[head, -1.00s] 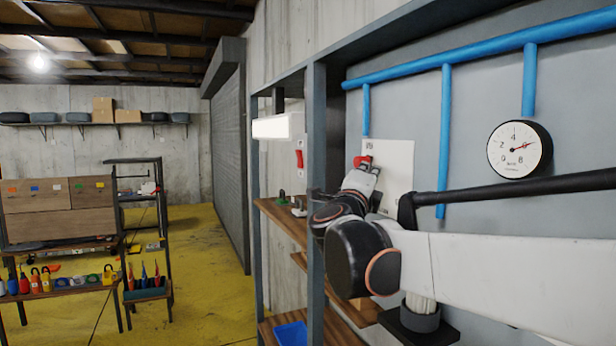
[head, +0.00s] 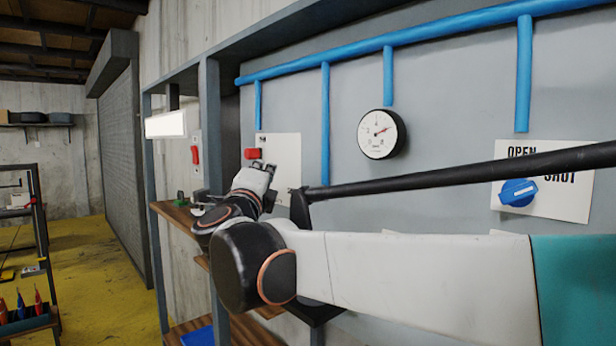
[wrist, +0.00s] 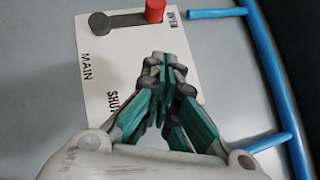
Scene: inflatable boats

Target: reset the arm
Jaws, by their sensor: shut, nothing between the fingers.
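My gripper (wrist: 165,62) is shut and empty in the wrist view, its fingertips in front of a white plate (wrist: 95,60) marked MAIN, SHUT and, partly legible, OPEN. A dark lever (wrist: 125,19) with a red knob (wrist: 155,10) is mounted on that plate, just beyond the fingertips, and the knob points toward the OPEN label. In the head view my gripper (head: 262,170) is small, just below the red knob (head: 252,153). I cannot tell whether it touches the plate (head: 286,160). My arm stretches across from the right.
Blue pipes (head: 325,125) and a round gauge (head: 382,133) are on the grey wall panel. A blue knob (head: 518,192) on an OPEN/SHUT plate is at the right. A wooden shelf (head: 178,216) and dark frame post (head: 210,130) stand left of my gripper. Yellow floor (head: 85,260) lies open further left.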

